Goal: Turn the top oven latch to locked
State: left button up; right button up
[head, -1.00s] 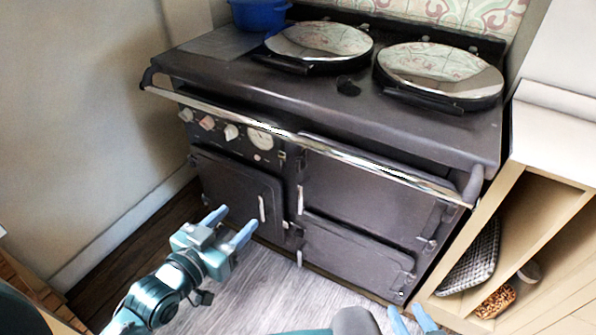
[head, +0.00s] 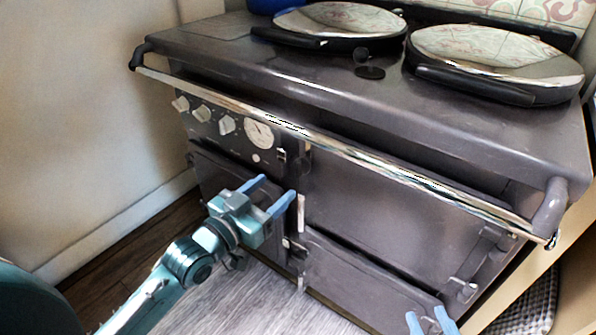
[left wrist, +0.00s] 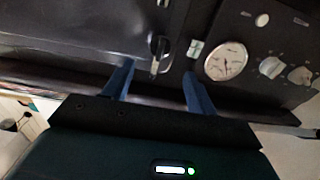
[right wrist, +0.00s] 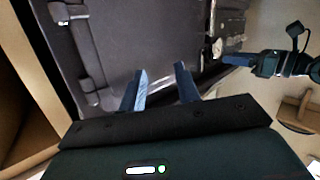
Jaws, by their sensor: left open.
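The top oven latch (head: 301,213) is a pale upright bar at the left edge of the upper right oven door (head: 385,215). In the left wrist view, a dark latch with a silver tip (left wrist: 158,52) shows beyond and between the fingertips, left of the gauge. My left gripper (head: 278,187) is open and empty, left of the latch in the head view and apart from it. It also shows in the left wrist view (left wrist: 156,72). My right gripper (head: 428,320) is open and empty before the lower right door, low in the head view; the right wrist view shows its fingers apart (right wrist: 163,72).
A chrome rail (head: 360,160) runs across the stove front above the doors. Knobs (head: 202,113) and a round gauge (head: 259,134) sit left of the latch. Another latch (head: 300,282) is on the lower door. A wooden shelf unit (head: 570,260) stands close on the right.

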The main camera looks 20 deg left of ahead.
aim_at(297, 169)
pick_arm(q)
jog(key=b+x, duration=0.1)
jog(key=x, duration=0.6)
jog(key=shift+w+d+f, duration=0.1)
jog(key=shift+w, duration=0.2)
jog(key=shift+w+d+b, duration=0.25)
jog(key=shift+w+b, duration=0.1)
jog(key=shift+w, duration=0.25)
pick_arm(e)
jog(key=shift+w+a+n+t+y, duration=0.15)
jog(key=shift+a+n+t+y, duration=0.15)
jog(key=shift+t+y, duration=0.3)
pick_arm(q)
jog(key=shift+c, duration=0.3)
grip_shut()
